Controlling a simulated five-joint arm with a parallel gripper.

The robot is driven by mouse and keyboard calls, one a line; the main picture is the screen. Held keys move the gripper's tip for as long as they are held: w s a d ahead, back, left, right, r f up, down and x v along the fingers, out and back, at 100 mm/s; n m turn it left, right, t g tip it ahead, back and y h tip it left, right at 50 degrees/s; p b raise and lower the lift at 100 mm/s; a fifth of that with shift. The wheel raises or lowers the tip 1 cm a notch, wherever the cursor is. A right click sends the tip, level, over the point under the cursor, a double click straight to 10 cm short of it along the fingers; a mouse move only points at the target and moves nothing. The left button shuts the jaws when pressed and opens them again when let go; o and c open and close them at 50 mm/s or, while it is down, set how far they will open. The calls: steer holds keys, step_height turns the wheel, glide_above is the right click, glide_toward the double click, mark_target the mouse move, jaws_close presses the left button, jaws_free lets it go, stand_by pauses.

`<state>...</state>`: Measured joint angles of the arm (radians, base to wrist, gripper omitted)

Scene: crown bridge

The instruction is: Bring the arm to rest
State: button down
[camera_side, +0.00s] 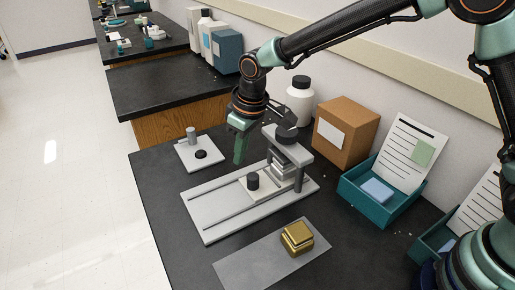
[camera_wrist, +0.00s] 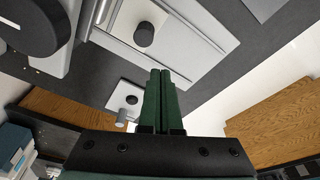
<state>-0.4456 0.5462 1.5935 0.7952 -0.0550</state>
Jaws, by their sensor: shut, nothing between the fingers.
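My gripper (camera_side: 239,158) hangs from the arm in the side view, above the black bench between the small plate and the railed base. Its green fingers also show in the wrist view (camera_wrist: 161,75), pressed together with nothing between them. The grey railed base (camera_side: 212,226) carries a bridge-like press (camera_side: 289,147) and a sliding plate with a black knob (camera_side: 252,181). The knob also shows in the wrist view (camera_wrist: 144,34). My fingertips appear apart from these things.
A small plate with a post (camera_side: 191,141) stands at the back left. A gold block (camera_side: 296,238) sits on a grey mat (camera_side: 243,272) in front. A white bottle (camera_side: 300,101), a cardboard box (camera_side: 346,133) and a teal tray (camera_side: 375,209) line the wall side.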

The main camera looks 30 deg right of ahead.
steer(key=s+d+r+m+t, duration=0.1)
steer(key=s+d+r+m, duration=0.15)
steer(key=d+r, duration=0.4)
steer(key=s+d+r+m+t, duration=0.1)
steer(key=s+d+r, duration=0.35)
steer(key=d, duration=0.25)
steer(key=s+d+r+m+t+h, duration=0.1)
steer(key=s+d+r+m, duration=0.1)
steer(key=s+d, duration=0.6)
steer(key=shift+s+d, duration=0.15)
steer(key=shift+s, duration=0.95)
